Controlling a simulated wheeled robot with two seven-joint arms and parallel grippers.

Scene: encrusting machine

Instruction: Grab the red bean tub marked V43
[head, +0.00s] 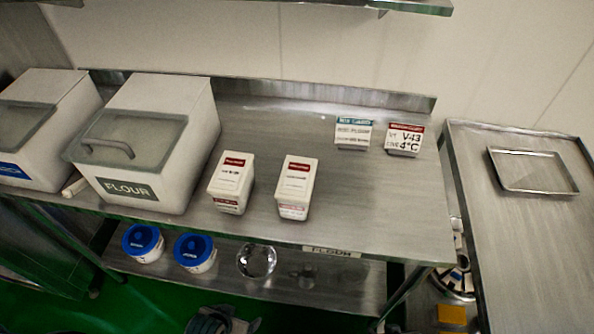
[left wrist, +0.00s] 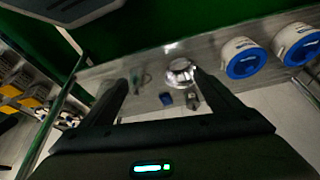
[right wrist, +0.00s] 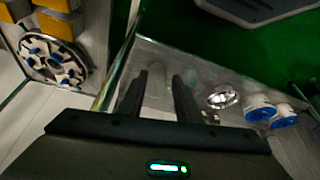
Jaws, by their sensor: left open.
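Two white tubs with red labels stand upright side by side on the steel table in the head view, a left tub (head: 231,184) and a right tub (head: 294,188). Their small print is too blurred to read. A red-topped card (head: 404,140) reading V43 and 4°C stands at the back right of the table. My left gripper (left wrist: 165,88) is open and empty in the left wrist view, pointing towards the lower shelf. My right gripper (right wrist: 158,80) has its fingers apart and empty in the right wrist view. Neither gripper is clearly visible in the head view.
A blue-topped card (head: 353,132) stands beside the red-topped one. A white FLOUR bin (head: 150,145) and another bin fill the left side. Blue-lidded tubs (head: 195,252) and a shiny bowl (head: 256,261) sit on the lower shelf. A side table (head: 510,240) with a metal tray (head: 533,188) stands right.

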